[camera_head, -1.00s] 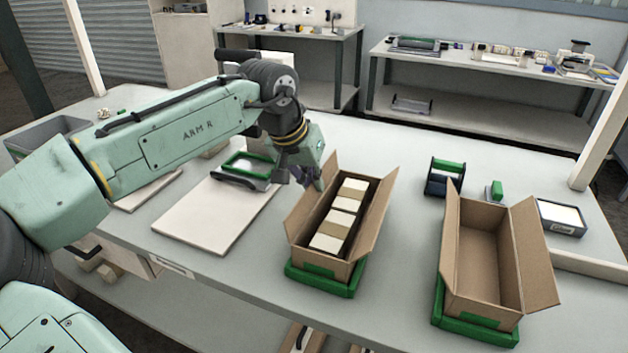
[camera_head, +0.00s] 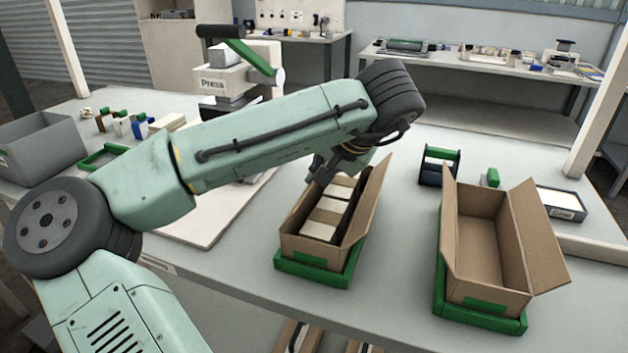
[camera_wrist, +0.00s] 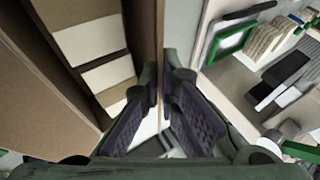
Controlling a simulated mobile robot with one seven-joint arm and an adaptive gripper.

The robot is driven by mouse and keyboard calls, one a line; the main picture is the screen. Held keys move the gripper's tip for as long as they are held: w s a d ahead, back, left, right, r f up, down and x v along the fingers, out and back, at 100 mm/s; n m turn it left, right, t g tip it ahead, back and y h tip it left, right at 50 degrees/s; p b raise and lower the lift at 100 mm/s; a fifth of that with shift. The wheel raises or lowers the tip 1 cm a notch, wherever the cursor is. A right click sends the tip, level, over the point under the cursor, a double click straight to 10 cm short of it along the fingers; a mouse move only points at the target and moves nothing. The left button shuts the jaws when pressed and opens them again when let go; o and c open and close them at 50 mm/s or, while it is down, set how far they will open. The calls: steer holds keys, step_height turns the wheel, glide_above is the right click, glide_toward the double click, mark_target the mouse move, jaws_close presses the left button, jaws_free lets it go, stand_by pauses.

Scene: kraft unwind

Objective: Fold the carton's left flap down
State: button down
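The filled carton (camera_head: 315,248) stands open in a green tray (camera_head: 312,275) at mid-table, with several pale blocks (camera_head: 327,216) inside. Its left flap (camera_head: 296,214) stands up; its right flap (camera_head: 368,205) is raised and leans outward. My gripper (camera_head: 318,180) is at the far end of the left flap, and my wrist hides part of the carton there. In the wrist view, the left flap (camera_wrist: 159,30) shows nearly edge-on between the fingertips (camera_wrist: 160,85). The fingers look closed on it, with no clear gap at the tips. The blocks (camera_wrist: 98,45) lie left of the flap.
An empty open carton (camera_head: 485,250) stands in another green tray (camera_head: 478,315) at the right. A press (camera_head: 235,80), a grey bin (camera_head: 40,148) and a pale board (camera_head: 215,220) are on the left. A dark-and-green holder (camera_head: 439,168) stands behind the cartons.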

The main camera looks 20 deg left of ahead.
steer(key=shift+d+f+m+t+y+b, duration=0.15)
steer(key=shift+d+f+m+y+b, duration=0.15)
steer(key=shift+y+b, duration=0.6)
steer(key=shift+d+f+m+t+y+b, duration=0.2)
steer(key=shift+d+f+y+b, duration=0.15)
steer(key=shift+y+b, duration=0.5)
steer(key=shift+r, duration=0.1)
steer(key=c, duration=2.3)
jaws_free()
steer(key=o, duration=0.5)
steer(key=shift+c, duration=0.2)
step_height(320, 180, up, 10)
